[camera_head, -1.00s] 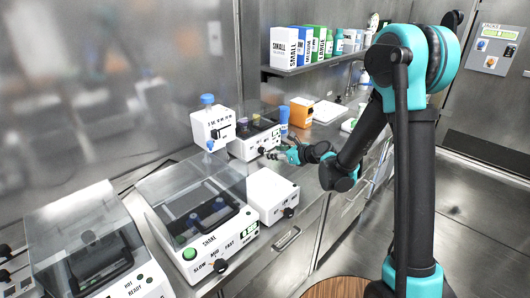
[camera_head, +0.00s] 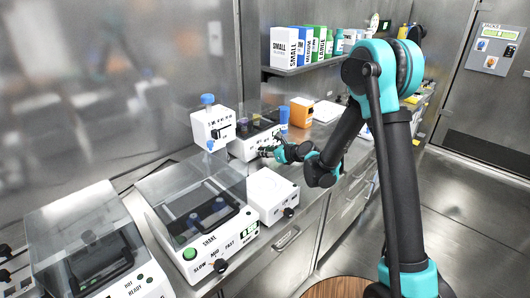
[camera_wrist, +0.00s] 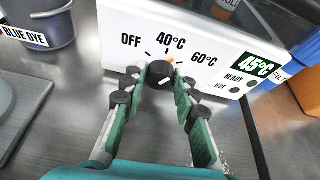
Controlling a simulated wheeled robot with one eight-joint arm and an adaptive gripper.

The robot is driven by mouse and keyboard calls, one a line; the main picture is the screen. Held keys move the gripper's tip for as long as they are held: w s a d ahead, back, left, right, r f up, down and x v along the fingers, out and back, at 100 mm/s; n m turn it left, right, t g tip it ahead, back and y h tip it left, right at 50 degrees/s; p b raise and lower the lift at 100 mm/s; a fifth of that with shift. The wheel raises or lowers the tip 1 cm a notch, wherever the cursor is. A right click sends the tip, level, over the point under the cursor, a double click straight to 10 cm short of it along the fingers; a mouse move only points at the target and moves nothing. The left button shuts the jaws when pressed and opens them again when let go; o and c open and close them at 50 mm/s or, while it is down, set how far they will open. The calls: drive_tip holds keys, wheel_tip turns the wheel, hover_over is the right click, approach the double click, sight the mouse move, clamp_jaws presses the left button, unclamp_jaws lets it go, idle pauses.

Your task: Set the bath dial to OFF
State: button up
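The bath (camera_head: 245,150) is a white box with a clear dark lid on the counter in the head view. Its front panel (camera_wrist: 195,30) fills the top of the wrist view, with the labels OFF, 40°C and 60°C and a green display (camera_wrist: 257,66) reading 45°C. The black dial (camera_wrist: 161,75) sits below the 40°C label, near an orange mark. My gripper (camera_wrist: 157,88) is open, its fingertips on either side of the dial; I cannot tell whether they touch it. In the head view my gripper (camera_head: 268,151) is at the bath's front.
A bucket labelled BLUE DYE (camera_wrist: 40,22) stands left of the bath in the wrist view. In the head view, a white box (camera_head: 272,190) and the shaker (camera_head: 195,205) stand nearer, an orange box (camera_head: 301,112) behind. A shelf (camera_head: 300,68) hangs above the counter.

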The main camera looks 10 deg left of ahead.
clamp_jaws()
drive_tip(key=shift+s+a+n+t, duration=0.15)
drive_tip(key=shift+n+t, duration=0.15)
drive_tip(key=shift+n, duration=0.3)
drive_tip(key=shift+n+t+h, duration=0.5)
drive_tip(key=shift+n+t, duration=0.2)
drive_tip(key=shift+n, duration=0.3)
drive_tip(key=o, duration=0.6)
unclamp_jaws()
drive_tip(key=v, duration=1.2)
